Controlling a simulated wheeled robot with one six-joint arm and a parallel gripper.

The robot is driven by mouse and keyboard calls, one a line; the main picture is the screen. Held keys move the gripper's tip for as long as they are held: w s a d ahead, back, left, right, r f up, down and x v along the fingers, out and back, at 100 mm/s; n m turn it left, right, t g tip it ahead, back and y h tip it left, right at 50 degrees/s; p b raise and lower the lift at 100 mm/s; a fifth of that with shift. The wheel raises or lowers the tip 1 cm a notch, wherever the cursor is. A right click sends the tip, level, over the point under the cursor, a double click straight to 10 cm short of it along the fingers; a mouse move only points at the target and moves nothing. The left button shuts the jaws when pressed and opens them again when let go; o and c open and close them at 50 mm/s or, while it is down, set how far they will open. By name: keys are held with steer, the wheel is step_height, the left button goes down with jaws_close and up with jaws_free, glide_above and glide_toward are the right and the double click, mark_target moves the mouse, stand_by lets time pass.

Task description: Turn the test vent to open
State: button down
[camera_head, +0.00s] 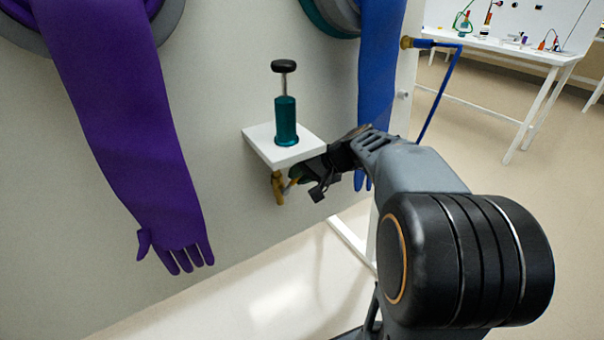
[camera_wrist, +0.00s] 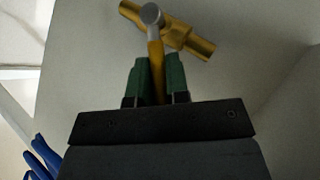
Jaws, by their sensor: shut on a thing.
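The test vent is a small brass valve (camera_head: 278,187) on the glovebox wall, just under a white shelf. In the wrist view its brass body (camera_wrist: 190,38) lies slantwise across the top, with a grey round hub at its front. A yellow lever (camera_wrist: 156,70) runs from the hub down between the green fingers of my gripper (camera_wrist: 158,78). My gripper is shut on this lever. In the head view my gripper (camera_head: 296,177) reaches in from the right below the shelf, and its fingertips are partly hidden.
The white shelf (camera_head: 262,148) carries a teal pump (camera_head: 286,120) with a black knob, close above my gripper. A purple glove (camera_head: 125,120) hangs at left and a blue glove (camera_head: 377,70) behind my arm. A white table (camera_head: 500,46) stands at the far right.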

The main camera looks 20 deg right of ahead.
steer(key=c, duration=1.1)
jaws_free()
steer(key=shift+s+d+r+p, duration=0.2)
steer(key=shift+r+p, duration=0.15)
steer(key=s+d+p, duration=0.1)
steer(key=s+d, duration=0.7)
steer(key=d, duration=0.1)
steer(key=shift+p, duration=0.35)
steer(key=shift+s+d, duration=0.1)
steer(key=shift+c, duration=0.2)
